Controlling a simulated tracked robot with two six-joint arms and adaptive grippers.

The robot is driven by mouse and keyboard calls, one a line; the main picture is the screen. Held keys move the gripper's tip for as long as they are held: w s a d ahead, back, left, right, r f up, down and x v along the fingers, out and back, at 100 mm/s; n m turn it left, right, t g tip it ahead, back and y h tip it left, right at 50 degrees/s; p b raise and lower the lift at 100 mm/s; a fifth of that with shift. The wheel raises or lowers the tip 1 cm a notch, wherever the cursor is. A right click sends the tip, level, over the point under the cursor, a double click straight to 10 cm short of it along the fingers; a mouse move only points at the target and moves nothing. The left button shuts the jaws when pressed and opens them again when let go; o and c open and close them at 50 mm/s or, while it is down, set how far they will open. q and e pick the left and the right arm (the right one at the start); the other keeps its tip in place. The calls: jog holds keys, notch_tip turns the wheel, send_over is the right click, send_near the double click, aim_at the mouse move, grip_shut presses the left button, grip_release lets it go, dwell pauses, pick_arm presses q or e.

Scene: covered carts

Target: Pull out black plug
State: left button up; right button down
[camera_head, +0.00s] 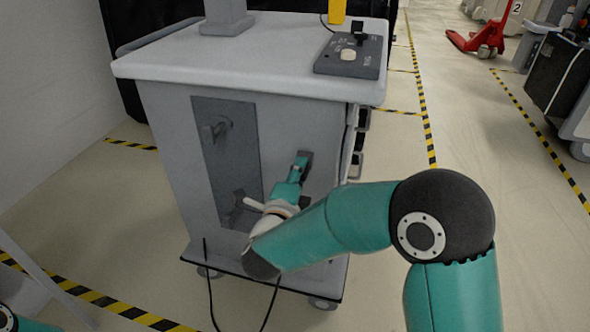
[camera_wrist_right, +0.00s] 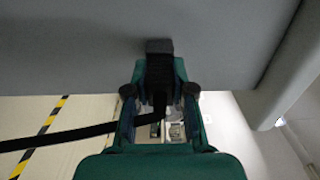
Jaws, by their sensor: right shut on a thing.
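The black plug (camera_wrist_right: 158,65) shows in the right wrist view against the grey side of the cart, between my green fingers. My right gripper (camera_wrist_right: 158,75) is shut on it from both sides. A black cable (camera_wrist_right: 70,135) runs from the plug to the left. In the head view my right gripper (camera_head: 298,172) reaches the side panel of the grey cart (camera_head: 170,130), at a small dark grey fitting (camera_head: 306,157). The plug itself is mostly hidden there. Only a bit of my left arm shows at the bottom left corner; its gripper is out of view.
A control box (camera_head: 350,60) sits on the cart top. A dark plate (camera_head: 222,150) with handles is left of my right gripper. The black cable (camera_head: 210,290) hangs in front of the cart's base. A red pallet jack (camera_head: 480,40) stands far off.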

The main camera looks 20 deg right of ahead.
jog(key=shift+s+a, duration=0.1)
dwell(0.3)
jog(key=shift+b+v, duration=1.4)
jog(key=shift+v, duration=1.45)
